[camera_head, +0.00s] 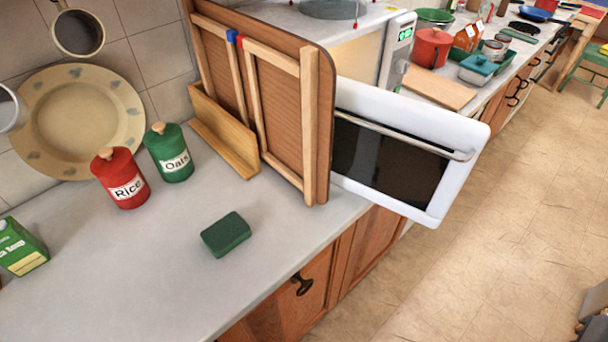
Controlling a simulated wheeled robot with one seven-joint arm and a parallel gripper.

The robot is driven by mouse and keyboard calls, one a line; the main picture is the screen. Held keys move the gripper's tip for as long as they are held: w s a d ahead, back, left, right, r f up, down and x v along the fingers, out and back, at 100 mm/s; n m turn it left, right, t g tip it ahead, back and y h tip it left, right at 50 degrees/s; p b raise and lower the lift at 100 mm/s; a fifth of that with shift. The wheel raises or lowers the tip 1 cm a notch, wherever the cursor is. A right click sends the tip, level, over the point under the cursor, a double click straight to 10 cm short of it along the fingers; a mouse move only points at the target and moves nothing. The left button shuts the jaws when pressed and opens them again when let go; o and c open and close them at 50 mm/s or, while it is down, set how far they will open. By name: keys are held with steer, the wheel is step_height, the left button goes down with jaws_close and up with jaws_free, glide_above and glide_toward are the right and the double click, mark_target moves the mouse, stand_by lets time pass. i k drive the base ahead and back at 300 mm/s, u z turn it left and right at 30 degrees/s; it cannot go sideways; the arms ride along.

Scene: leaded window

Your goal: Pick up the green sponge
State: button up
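The green sponge (226,235) is a dark green block lying flat on the light grey counter (150,290). It sits near the counter's front edge, with bare counter around it. Nothing touches it. I cannot make out my gripper in the head view.
Red Rice (120,179) and green Oats (169,154) canisters stand behind the sponge, before a large plate (83,120). A green carton (20,248) is at far left. A wooden-framed panel (285,110) stands right of the canisters. A white oven door (400,150) hangs open beyond it.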

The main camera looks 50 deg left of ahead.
mark_target(222, 237)
steer(key=i, duration=0.3)
steer(key=u, duration=3)
steer(key=i, duration=0.5)
steer(key=u, duration=0.05)
